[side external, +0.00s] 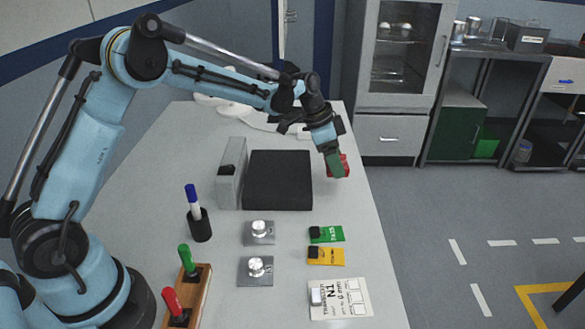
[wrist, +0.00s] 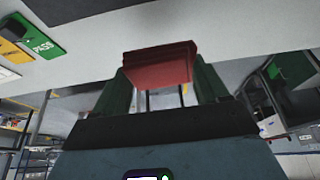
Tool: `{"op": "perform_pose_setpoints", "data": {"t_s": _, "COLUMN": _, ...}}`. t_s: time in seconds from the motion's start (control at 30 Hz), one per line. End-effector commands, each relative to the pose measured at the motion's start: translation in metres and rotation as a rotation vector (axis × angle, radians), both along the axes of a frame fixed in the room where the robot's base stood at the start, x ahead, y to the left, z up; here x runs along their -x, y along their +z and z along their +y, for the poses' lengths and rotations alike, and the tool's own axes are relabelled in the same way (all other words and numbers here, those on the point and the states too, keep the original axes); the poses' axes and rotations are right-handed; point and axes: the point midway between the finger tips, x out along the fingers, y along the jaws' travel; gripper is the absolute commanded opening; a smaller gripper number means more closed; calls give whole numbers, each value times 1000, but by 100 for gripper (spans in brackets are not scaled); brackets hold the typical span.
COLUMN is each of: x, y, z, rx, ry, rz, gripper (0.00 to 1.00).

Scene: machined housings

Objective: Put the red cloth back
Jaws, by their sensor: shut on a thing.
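The red cloth (wrist: 158,66) is a folded block between the two green fingers of my gripper (wrist: 160,88) in the wrist view. In the side external view the red cloth (side external: 343,165) shows partly behind my gripper (side external: 336,165), at the right edge of the table. My gripper is shut on it. I cannot tell from these frames whether the cloth touches the table.
A black mat (side external: 278,180) lies left of my gripper, beside a grey upright block (side external: 231,172). Nearer are green (side external: 326,234) and yellow (side external: 325,256) tags, a paper tag (side external: 341,299), two metal housings (side external: 259,232) and a marker cup (side external: 199,225).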

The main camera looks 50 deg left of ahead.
Motion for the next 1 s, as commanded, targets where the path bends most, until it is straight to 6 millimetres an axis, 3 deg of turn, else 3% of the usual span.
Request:
{"op": "perform_pose_setpoints", "data": {"t_s": 0.23, "x": -7, "y": -13, "z": 12, "rx": 0, "ry": -1, "rz": 0, "gripper": 45}}
{"op": "perform_pose_setpoints", "data": {"t_s": 0.5, "x": -7, "y": -46, "z": 11, "rx": 1, "ry": -1, "rz": 0, "gripper": 45}}
{"op": "perform_pose_setpoints", "data": {"t_s": 0.93, "x": -7, "y": -51, "z": 11, "rx": 0, "ry": -1, "rz": 0, "gripper": 45}}
{"op": "perform_pose_setpoints", "data": {"t_s": 0.97, "x": -7, "y": -51, "z": 11, "rx": 0, "ry": -1, "rz": 0, "gripper": 76}}
{"op": "perform_pose_setpoints", "data": {"t_s": 1.0, "x": -7, "y": -51, "z": 11, "rx": 0, "ry": -1, "rz": 0, "gripper": 83}}
